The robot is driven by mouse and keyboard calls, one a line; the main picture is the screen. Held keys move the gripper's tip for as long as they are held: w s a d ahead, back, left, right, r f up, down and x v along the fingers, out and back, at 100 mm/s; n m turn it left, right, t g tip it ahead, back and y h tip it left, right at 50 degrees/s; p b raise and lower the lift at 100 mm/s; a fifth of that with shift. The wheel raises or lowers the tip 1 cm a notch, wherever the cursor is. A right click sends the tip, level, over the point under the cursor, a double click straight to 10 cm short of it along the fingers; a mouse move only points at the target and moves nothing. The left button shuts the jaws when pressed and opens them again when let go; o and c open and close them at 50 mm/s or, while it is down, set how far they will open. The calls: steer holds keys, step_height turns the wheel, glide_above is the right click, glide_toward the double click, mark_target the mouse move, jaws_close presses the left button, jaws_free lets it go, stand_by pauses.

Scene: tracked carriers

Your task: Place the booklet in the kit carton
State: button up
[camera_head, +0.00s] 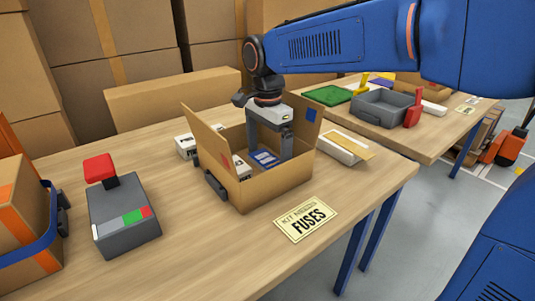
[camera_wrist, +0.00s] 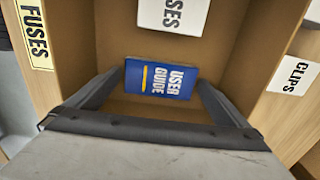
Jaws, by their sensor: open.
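The kit carton (camera_head: 275,187) stands open on the near table with its flaps up. The blue booklet (camera_head: 265,158), marked USER GUIDE, lies inside it and also shows in the wrist view (camera_wrist: 161,79). My gripper (camera_head: 268,146) reaches down into the carton from above. In the wrist view its open fingers (camera_wrist: 160,84) stand one on each side of the booklet; whether either touches it I cannot tell. A white fuses box (camera_wrist: 173,14) is also in the carton, beside the booklet. The carton's near wall hides part of its floor in the head view.
A fuses card (camera_head: 306,219) lies in front of the carton. White boxes stand on the table beside it, one at right (camera_head: 345,149), one at left (camera_head: 186,147). A grey switch box with a red knob (camera_head: 125,217) is further left. A grey tray (camera_head: 381,108) is on the far table.

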mark_target(268, 160)
step_height(268, 160, up, 12)
stand_by(0.6)
steer(key=shift+s, duration=0.1)
